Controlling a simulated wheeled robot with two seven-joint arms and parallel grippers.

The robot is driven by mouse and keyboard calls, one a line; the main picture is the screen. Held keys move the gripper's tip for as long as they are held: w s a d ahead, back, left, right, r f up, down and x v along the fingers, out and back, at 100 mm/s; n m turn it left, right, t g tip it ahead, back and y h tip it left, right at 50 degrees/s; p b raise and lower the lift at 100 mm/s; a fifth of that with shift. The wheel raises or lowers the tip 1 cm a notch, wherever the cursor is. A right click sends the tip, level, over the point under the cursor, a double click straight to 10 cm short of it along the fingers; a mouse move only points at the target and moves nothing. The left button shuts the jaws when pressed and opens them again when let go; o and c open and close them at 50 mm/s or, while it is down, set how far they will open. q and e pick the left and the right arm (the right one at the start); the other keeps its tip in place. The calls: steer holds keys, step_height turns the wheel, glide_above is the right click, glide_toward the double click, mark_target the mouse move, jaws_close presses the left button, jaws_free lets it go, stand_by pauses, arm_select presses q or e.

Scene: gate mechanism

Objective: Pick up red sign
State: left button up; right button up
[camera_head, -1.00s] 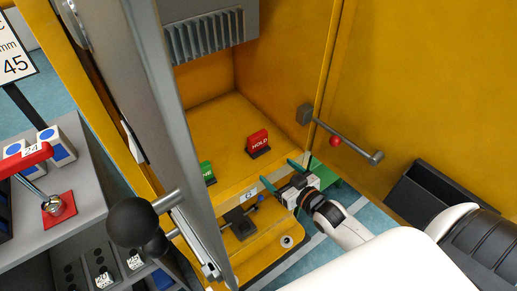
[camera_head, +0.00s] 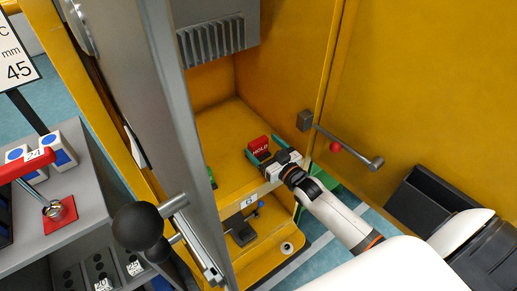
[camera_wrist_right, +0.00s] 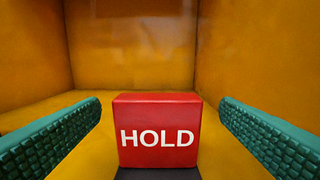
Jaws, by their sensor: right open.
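The red sign (camera_head: 258,145) reads HOLD and stands upright on the yellow shelf inside the cabinet. In the right wrist view the red sign (camera_wrist_right: 157,130) is centred between the two green fingers, with a gap on each side. A dark base shows below it. My right gripper (camera_head: 268,154) is open, its fingers on either side of the sign. The fingertips also show in the right wrist view (camera_wrist_right: 160,118). My left gripper is not in view.
A green sign (camera_head: 212,178) is mostly hidden behind the grey upright post (camera_head: 140,110) on the left. Yellow cabinet walls (camera_head: 285,60) enclose the shelf.

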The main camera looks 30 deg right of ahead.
mark_target(261, 144)
steer(key=shift+w+a, duration=0.15)
steer(key=shift+w, duration=0.6)
steer(key=shift+w+a, duration=0.15)
steer(key=shift+w, duration=0.6)
steer(key=c, duration=1.1)
steer(key=shift+r, duration=0.15)
